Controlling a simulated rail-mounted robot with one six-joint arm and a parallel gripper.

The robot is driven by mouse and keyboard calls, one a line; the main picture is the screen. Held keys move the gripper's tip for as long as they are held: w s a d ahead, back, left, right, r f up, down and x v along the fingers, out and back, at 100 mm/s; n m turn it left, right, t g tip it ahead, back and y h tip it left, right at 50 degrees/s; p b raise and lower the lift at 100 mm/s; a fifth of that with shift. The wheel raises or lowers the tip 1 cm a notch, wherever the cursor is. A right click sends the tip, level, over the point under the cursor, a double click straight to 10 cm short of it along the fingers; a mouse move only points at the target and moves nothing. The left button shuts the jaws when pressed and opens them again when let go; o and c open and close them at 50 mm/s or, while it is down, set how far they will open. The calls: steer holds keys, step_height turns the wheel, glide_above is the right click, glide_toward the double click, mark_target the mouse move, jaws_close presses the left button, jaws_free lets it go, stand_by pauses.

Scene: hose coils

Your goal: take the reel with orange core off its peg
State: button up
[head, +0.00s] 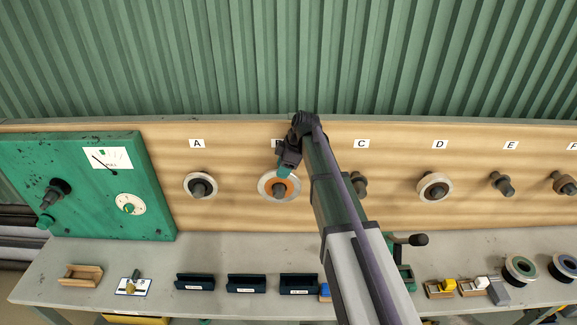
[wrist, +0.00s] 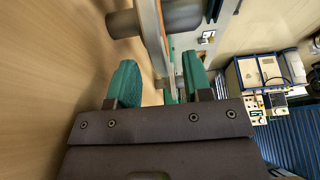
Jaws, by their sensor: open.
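The reel with orange core (head: 269,190) hangs on the peg under label B, with a pale rim around the orange. My gripper (head: 285,171) is at its upper edge in the head view and covers part of it. In the wrist view my gripper (wrist: 160,70) is open, with two green fingers apart. A thin reel (wrist: 153,30), seen edge-on, reaches down into the gap between the fingers. The left finger is on the board side and the right finger on the outer side. The peg (wrist: 122,23) shows left of the reel. Contact cannot be told.
A pale reel with a dark core (head: 200,186) hangs under A and another pale reel (head: 435,187) under D. Pegs C (head: 359,185) and E (head: 503,184) look bare. A green panel (head: 100,190) stands at left. Bins and loose reels lie on the bench (head: 215,255) below.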

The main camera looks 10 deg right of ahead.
steer(key=shift+b+x, duration=0.5)
steer(key=shift+x, duration=0.7)
steer(key=shift+r, duration=0.1)
steer(key=shift+c, duration=0.4)
jaws_close()
